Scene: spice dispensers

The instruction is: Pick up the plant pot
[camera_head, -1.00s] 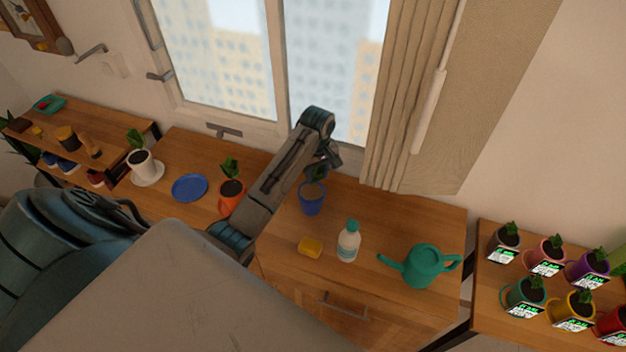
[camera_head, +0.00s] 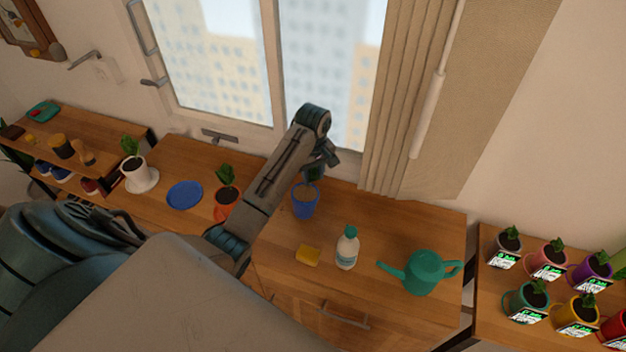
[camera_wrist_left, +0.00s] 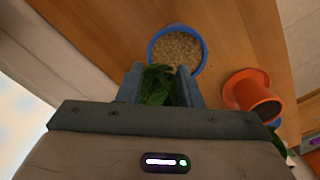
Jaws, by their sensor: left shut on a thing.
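A blue plant pot (camera_head: 304,204) with brown soil is at the back left of the wooden cabinet top. Its opening and gravelly soil also show in the left wrist view (camera_wrist_left: 177,49). My left gripper (camera_head: 318,168) is above the pot, near the window. In the left wrist view, my left gripper (camera_wrist_left: 160,85) is shut on green leaves (camera_wrist_left: 158,84), just beside the blue rim. The stem is hidden, and I cannot tell whether the pot's base touches the wood. My right gripper is not in view.
An orange pot (camera_wrist_left: 252,94) with a plant stands close by. A yellow sponge (camera_head: 308,255), a white bottle (camera_head: 347,250) and a green watering can (camera_head: 424,273) stand in front and right. Several labelled pots fill the right shelf (camera_head: 492,290). The window (camera_head: 335,60) is behind.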

